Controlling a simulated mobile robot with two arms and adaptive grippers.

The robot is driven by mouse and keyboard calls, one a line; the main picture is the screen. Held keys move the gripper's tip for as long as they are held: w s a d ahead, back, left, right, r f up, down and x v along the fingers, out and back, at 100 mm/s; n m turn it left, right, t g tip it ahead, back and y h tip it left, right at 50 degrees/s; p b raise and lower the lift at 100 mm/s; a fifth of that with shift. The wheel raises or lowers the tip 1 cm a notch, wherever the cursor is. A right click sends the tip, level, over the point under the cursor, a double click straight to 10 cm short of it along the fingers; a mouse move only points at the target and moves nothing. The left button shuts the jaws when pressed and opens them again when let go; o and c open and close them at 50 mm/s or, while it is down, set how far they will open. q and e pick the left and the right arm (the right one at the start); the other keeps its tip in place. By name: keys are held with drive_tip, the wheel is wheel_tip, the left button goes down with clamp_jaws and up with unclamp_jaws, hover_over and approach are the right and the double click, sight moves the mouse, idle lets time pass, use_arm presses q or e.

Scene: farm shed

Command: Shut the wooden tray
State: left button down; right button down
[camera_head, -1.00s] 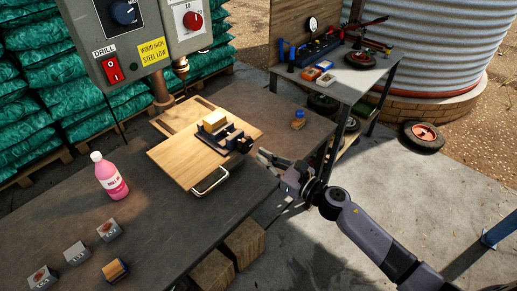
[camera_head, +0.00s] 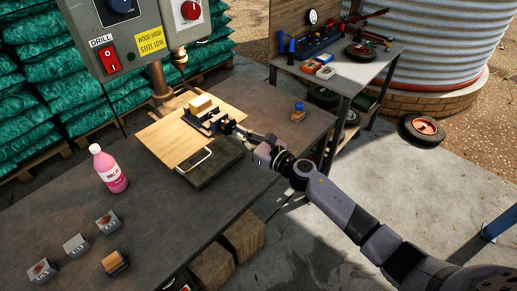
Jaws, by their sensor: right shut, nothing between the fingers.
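The wooden tray (camera_head: 172,139) is a flat light-wood board on the workbench, with a pale metal handle (camera_head: 194,161) at its front edge. A dark vise (camera_head: 207,119) with a light wooden block (camera_head: 202,104) stands on the board. A dark base (camera_head: 217,168) shows below and in front of the board. My right gripper (camera_head: 234,130) is shut and empty at the front right end of the vise; it seems to touch it, though contact is hard to tell. My left gripper is out of view.
The control box (camera_head: 127,35) overhangs the back.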

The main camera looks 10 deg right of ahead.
sight(224, 122)
drive_tip(key=b+x, duration=0.2)
drive_tip(key=x, duration=0.5)
drive_tip(key=shift+w+f, duration=0.1)
drive_tip(key=shift+f, duration=0.05)
drive_tip(key=shift+r, duration=0.35)
